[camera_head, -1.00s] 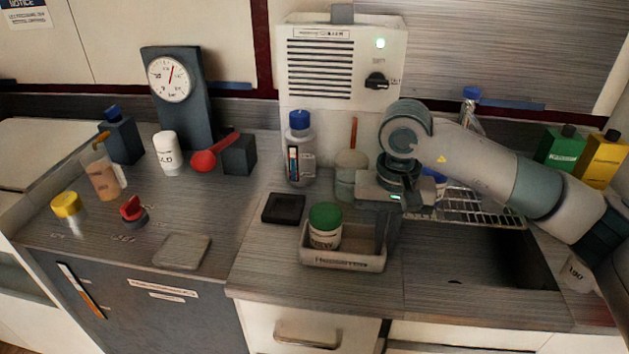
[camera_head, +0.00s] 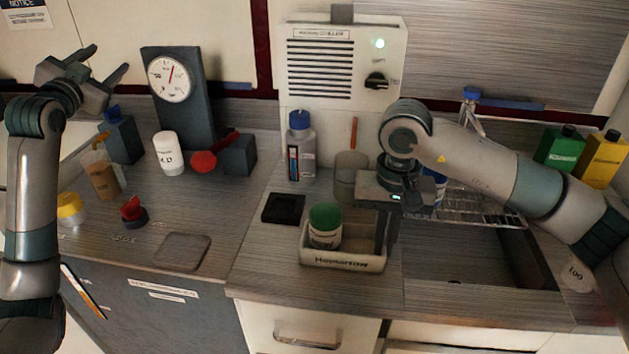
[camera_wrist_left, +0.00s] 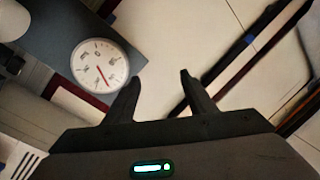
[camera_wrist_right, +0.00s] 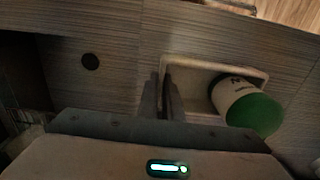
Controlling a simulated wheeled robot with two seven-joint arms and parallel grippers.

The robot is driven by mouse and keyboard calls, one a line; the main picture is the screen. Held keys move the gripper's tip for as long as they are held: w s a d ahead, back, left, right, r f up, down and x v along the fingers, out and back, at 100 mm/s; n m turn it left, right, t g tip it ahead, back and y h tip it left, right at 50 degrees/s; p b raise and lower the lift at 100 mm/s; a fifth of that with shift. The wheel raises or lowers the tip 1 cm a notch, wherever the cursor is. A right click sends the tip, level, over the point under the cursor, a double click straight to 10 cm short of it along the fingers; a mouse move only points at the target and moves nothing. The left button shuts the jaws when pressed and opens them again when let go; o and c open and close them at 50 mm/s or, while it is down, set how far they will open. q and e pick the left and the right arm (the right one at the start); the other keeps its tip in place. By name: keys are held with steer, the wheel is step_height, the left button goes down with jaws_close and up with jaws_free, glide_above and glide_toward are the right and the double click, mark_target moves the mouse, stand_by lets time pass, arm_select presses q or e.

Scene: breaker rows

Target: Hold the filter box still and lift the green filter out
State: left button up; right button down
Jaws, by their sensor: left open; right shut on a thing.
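The filter box (camera_head: 343,264) is a small, pale open tray with lettering on its front, standing on the counter. The green filter (camera_head: 325,220), a white cylinder with a green cap, stands in the box's left part; it also shows in the right wrist view (camera_wrist_right: 252,112). My right gripper (camera_head: 384,246) points down at the box's right end and is shut on its end wall; in the right wrist view the closed fingers (camera_wrist_right: 162,82) cover part of that wall. My left gripper (camera_head: 110,60) is open and empty, raised at the upper left, far from the box.
A black square tray (camera_head: 283,208) lies left of the box. A capped bottle (camera_head: 300,150) and a grey container (camera_head: 350,178) stand behind it. A sink opening with a wire rack (camera_head: 480,206) is at the right. A gauge (camera_head: 169,79) stands near my left gripper.

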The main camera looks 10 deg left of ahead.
arm_select(q)
steer(key=d+r+m+g+h, duration=0.2)
steer(key=d+m+h, duration=0.4)
steer(key=d, duration=1)
steer(key=d+r+m+g+h, duration=0.3)
steer(key=d+m, duration=0.5)
steer(key=d, duration=0.9)
steer(key=m+g, duration=0.8)
steer(key=m, duration=0.8)
glide_above(324, 213)
steer(key=w+d, duration=0.2)
step_height(324, 213, down, 11)
steer(key=s+a+f+m+g+y, duration=0.1)
steer(key=s+a+f+m+y, duration=0.2)
steer(key=s+f+m+y, duration=0.1)
steer(key=shift+s+f+y, duration=0.3)
steer(key=shift+s+f, duration=0.1)
steer(key=shift+s, duration=0.35)
steer(key=shift+x, duration=6)
steer(key=shift+s, duration=0.15)
steer(key=shift+c, duration=0.4)
